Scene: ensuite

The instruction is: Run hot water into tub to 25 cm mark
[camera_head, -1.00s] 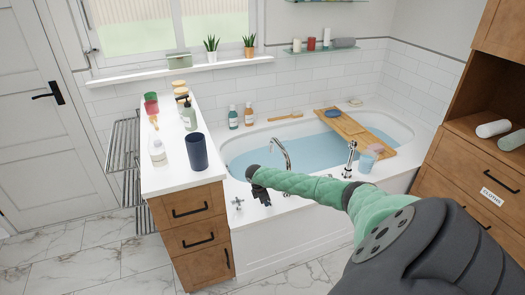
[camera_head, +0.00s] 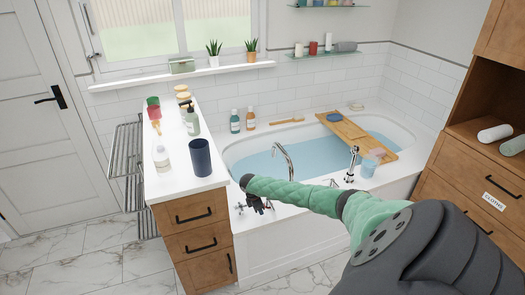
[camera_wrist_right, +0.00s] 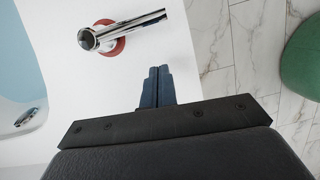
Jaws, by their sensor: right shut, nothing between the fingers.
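The white tub (camera_head: 262,203) holds blue water (camera_head: 310,157); I cannot make out a depth mark. A curved chrome spout (camera_head: 284,158) stands on its near rim, and I see no clear stream from it. My right gripper (camera_head: 256,207) is shut and empty above the near rim, left of the spout's base. In the right wrist view its closed fingers (camera_wrist_right: 157,82) are beside a chrome tap lever (camera_wrist_right: 125,30) with a red base ring (camera_wrist_right: 113,47), apart from it in the picture. My left gripper is out of view.
A white-topped wooden cabinet (camera_head: 190,222) with bottles and a dark blue cup (camera_head: 200,157) stands left of the tub. A wooden bath tray (camera_head: 362,138) spans the tub. A hand shower (camera_head: 352,163) stands on the rim to the right. Marble floor is clear at front left.

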